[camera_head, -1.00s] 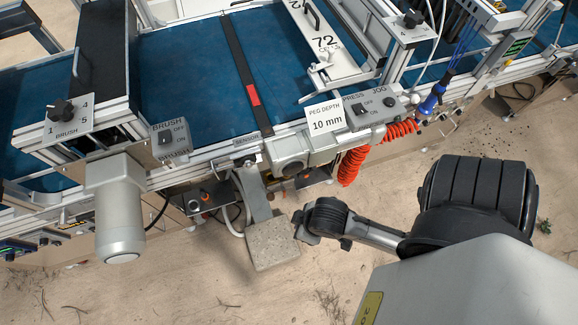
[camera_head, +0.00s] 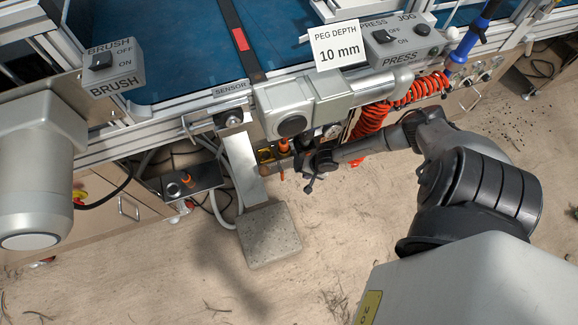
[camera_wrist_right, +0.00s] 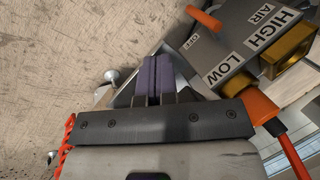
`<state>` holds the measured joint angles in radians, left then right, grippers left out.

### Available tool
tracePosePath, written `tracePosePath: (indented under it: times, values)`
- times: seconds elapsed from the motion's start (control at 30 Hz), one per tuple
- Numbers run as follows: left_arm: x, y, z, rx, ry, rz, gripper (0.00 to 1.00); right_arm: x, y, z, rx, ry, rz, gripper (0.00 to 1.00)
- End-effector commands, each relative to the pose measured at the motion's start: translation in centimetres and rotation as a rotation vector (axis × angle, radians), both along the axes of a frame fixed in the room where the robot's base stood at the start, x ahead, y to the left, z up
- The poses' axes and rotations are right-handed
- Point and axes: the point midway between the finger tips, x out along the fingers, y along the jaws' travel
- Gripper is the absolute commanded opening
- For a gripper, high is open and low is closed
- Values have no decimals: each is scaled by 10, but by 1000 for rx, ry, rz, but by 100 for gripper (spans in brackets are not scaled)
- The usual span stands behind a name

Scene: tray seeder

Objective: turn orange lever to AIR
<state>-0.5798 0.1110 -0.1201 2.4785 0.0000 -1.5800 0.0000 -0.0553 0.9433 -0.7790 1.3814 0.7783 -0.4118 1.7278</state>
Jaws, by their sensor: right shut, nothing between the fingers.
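The orange lever (camera_wrist_right: 205,18) shows at the top of the right wrist view, on a dark grey box with labels OFF, AIR, HIGH and LOW (camera_wrist_right: 243,45). Its end points toward the upper left, near OFF; its exact setting is hard to tell. My right gripper (camera_wrist_right: 152,80) is shut and empty, its fingers just left of and below the labelled box, apart from the lever. In the head view my right gripper (camera_head: 310,175) is under the machine's front rail, right of small orange parts (camera_head: 284,146). My left gripper is not in view.
A brass fitting (camera_wrist_right: 290,48) and another orange part (camera_wrist_right: 262,108) are beside the box. In the head view, a metal post on a stone block (camera_head: 268,237) stands left of my gripper. An orange coiled hose (camera_head: 370,122) hangs close to my arm. Sandy floor in front is clear.

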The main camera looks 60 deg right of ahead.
Motion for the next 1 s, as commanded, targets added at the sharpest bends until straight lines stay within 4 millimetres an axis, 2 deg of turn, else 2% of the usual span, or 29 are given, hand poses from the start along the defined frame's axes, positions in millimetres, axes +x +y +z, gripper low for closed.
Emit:
tracePosePath:
  times: [0.13,0.53,0.67,1.0]
  values:
    - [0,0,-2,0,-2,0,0,1,-11,-2,2,-5,-34,0]
    - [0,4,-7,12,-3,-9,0,3,-9,-8,1,-4,-33,0]
    - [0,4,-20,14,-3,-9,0,8,-8,-22,1,-5,-32,0]
    - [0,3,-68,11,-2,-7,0,28,-3,-75,1,-5,-32,0]
